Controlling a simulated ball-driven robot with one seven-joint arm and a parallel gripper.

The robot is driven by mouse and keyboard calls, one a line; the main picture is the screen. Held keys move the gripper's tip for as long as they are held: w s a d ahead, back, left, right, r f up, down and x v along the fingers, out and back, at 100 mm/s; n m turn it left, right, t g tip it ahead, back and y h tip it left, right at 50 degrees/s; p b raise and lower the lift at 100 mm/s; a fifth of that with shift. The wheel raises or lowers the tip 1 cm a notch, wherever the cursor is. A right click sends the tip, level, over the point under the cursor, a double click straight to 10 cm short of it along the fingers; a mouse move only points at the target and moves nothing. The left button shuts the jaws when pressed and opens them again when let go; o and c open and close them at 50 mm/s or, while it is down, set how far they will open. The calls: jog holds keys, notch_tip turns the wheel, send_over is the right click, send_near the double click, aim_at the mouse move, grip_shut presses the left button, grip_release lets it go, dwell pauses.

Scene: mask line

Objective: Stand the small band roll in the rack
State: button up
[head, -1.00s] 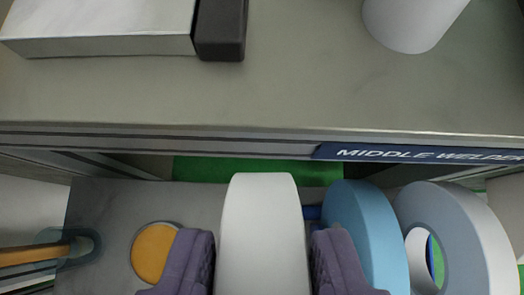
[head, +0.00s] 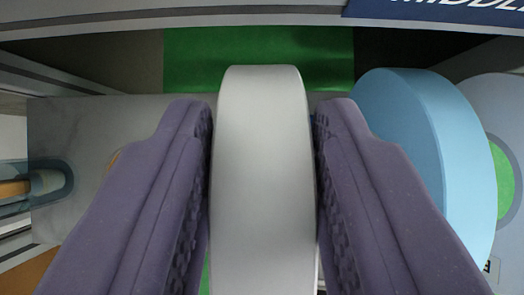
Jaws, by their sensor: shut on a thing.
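My gripper (head: 263,118) has its two purple fingers shut on a white band roll (head: 264,190), one finger on each side. The roll is upright, seen edge-on, in the middle of the head view. A light blue roll (head: 400,125) stands upright just right of my right finger, with a small gap near the fingertip. A larger pale grey roll (head: 505,100) stands beyond it at the right edge. I cannot make out the rack clearly. The underside of the held roll is hidden, so I cannot tell whether it touches anything.
A ledge edge with a dark blue label (head: 440,10) runs across the top. A green panel (head: 190,65) lies behind the held roll. A grey surface (head: 70,130) is mostly clear to the left, with an orange-handled tool (head: 45,182) at its far left.

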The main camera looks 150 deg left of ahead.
jog(key=shift+f+b, duration=2.85)
jog(key=shift+f, duration=1.1)
jog(key=o, duration=1.1)
jog(key=shift+o, duration=0.2)
jog(key=p+v, duration=0.3)
jog(key=v, duration=0.5)
jog(key=shift+w+f, duration=0.1)
